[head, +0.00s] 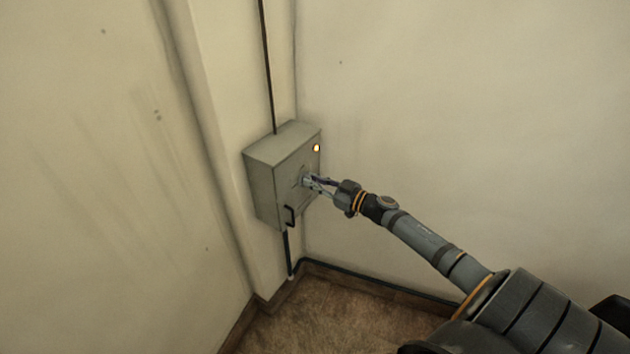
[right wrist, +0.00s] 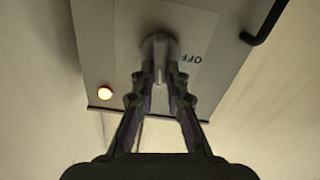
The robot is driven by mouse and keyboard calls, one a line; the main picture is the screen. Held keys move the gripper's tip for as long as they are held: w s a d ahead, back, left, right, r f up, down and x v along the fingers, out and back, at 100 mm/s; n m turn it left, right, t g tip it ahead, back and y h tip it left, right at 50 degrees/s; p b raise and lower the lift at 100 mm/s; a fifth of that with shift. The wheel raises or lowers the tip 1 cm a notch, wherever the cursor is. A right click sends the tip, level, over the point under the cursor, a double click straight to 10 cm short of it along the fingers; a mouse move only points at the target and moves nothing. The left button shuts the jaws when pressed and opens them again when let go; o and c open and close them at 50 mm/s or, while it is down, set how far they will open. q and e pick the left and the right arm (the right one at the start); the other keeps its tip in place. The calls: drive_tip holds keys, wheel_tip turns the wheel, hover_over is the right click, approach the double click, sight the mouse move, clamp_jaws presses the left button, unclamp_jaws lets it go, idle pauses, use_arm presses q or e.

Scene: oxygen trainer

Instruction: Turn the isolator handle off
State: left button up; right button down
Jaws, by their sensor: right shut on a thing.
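The grey isolator box (head: 262,190) hangs on the wall near the room's corner, and its front panel fills the upper part of the right wrist view (right wrist: 120,40). The isolator handle (right wrist: 158,47) is a grey rounded knob on this panel. My right gripper (head: 308,181) reaches the box front from the right. In the right wrist view its fingertips (right wrist: 160,76) are shut on the handle, one on each side. An upside-down OFF label (right wrist: 190,59) is right of the handle in that view. In the head view the gripper largely hides the handle. My left gripper is out of view.
A lit orange lamp (head: 316,148) sits at the panel's upper right corner. A black pull handle (head: 289,216) stands out low on the box front. A dark conduit (head: 267,70) runs up from the box. The space before the box looks free.

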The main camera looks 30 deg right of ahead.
drive_tip(key=n, duration=0.5)
drive_tip(key=f+n+b, duration=0.1)
drive_tip(key=n, duration=0.4)
drive_tip(key=a+n, duration=0.1)
drive_tip(key=n, duration=0.4)
drive_tip(key=shift+s+f+n+b, duration=0.25)
drive_tip(key=shift+n+b, duration=0.05)
drive_tip(key=shift+n, duration=0.1)
idle(0.3)
drive_tip(key=c, duration=1.4)
unclamp_jaws()
drive_tip(key=shift+o, duration=0.2)
